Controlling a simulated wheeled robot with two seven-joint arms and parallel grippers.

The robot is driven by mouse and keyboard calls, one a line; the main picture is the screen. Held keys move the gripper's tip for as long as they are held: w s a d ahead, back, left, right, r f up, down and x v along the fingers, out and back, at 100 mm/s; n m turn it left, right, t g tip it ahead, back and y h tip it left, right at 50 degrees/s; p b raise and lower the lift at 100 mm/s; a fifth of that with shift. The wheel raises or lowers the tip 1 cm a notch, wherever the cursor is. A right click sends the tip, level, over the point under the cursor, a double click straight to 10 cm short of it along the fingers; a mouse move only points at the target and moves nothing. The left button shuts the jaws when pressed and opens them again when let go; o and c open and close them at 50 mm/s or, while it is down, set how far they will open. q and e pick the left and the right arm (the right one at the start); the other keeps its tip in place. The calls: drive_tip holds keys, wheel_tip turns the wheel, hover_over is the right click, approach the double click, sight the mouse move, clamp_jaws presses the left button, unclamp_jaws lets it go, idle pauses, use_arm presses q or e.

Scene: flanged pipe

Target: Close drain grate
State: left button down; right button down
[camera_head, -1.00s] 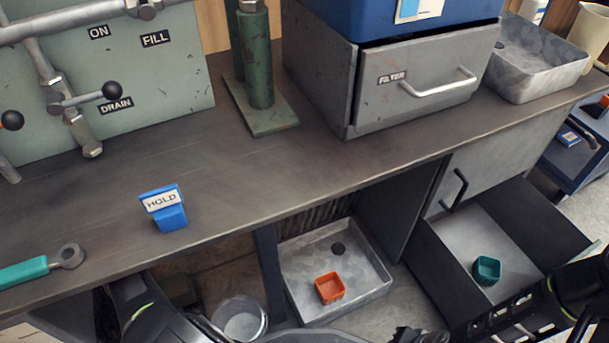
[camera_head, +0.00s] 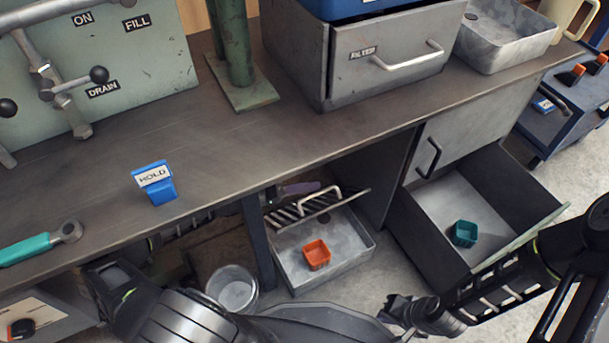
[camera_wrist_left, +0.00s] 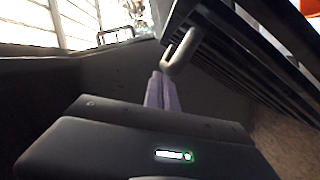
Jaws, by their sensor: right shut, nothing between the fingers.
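The drain grate (camera_head: 322,208) is a dark slatted panel with a pale bar handle (camera_head: 318,199). It is tilted over the back of the grey drain tray (camera_head: 345,262) under the counter; the tray's front is uncovered. My left gripper (camera_head: 300,188) reaches under the counter, its purple fingers at the handle's left end. In the left wrist view the fingers (camera_wrist_left: 162,90) lie side by side, shut, with the curved handle (camera_wrist_left: 182,52) by their tips. Whether they touch it is unclear. My right gripper (camera_head: 405,310) is shut and empty, low in front of the tray.
An orange cup (camera_head: 316,254) sits in the tray. A metal bucket (camera_head: 232,288) stands to its left. An open drawer (camera_head: 500,190) with a green cup (camera_head: 464,233) is to the right. The counter edge hangs over the grate. A blue HOLD block (camera_head: 155,183) stands on the counter.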

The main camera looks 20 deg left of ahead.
use_arm(q)
drive_tip(key=shift+s+d, duration=0.1)
drive_tip(key=shift+d, duration=0.05)
idle(0.3)
drive_tip(key=v, duration=0.7)
drive_tip(key=shift+s+a, duration=0.25)
drive_tip(key=shift+a, duration=0.1)
drive_tip(key=shift+f, duration=0.1)
